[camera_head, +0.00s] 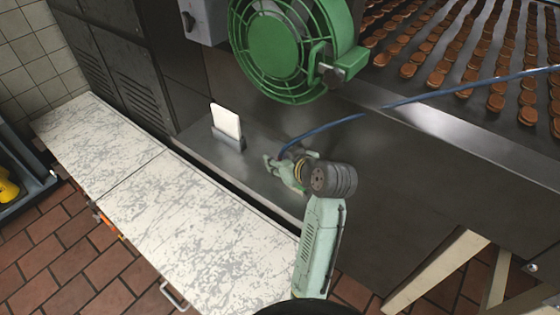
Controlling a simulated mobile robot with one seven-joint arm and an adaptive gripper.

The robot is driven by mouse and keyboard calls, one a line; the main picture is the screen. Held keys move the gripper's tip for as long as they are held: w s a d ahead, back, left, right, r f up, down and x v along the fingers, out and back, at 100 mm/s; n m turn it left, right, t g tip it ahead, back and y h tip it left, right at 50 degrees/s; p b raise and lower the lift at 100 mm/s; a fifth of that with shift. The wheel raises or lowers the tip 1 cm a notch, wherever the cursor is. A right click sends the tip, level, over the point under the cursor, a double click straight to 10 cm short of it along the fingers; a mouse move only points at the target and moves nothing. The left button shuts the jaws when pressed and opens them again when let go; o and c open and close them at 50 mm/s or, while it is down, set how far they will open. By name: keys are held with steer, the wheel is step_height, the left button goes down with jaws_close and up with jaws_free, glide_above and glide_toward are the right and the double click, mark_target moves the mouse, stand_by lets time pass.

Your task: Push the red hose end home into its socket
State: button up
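My arm reaches up from the bottom centre, and my gripper (270,161) is small in the picture, over the metal ledge beside the machine. Its fingers are too small to tell whether they are open or shut. A blue hose (333,124) comes in from the right edge, crosses the machine front and curves down to my gripper. Its end is hidden at the gripper, and I cannot tell whether it is held. I cannot make out a red hose end or a socket.
A green round fan guard (280,50) hangs close above my gripper. A white card in a holder (226,122) stands on the ledge to the left. A worn white worktop (190,228) lies front left. Brown biscuits (437,78) fill the conveyor at upper right.

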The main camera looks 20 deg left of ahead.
steer(key=shift+c, duration=0.4)
jaws_close()
steer(key=shift+r, duration=0.1)
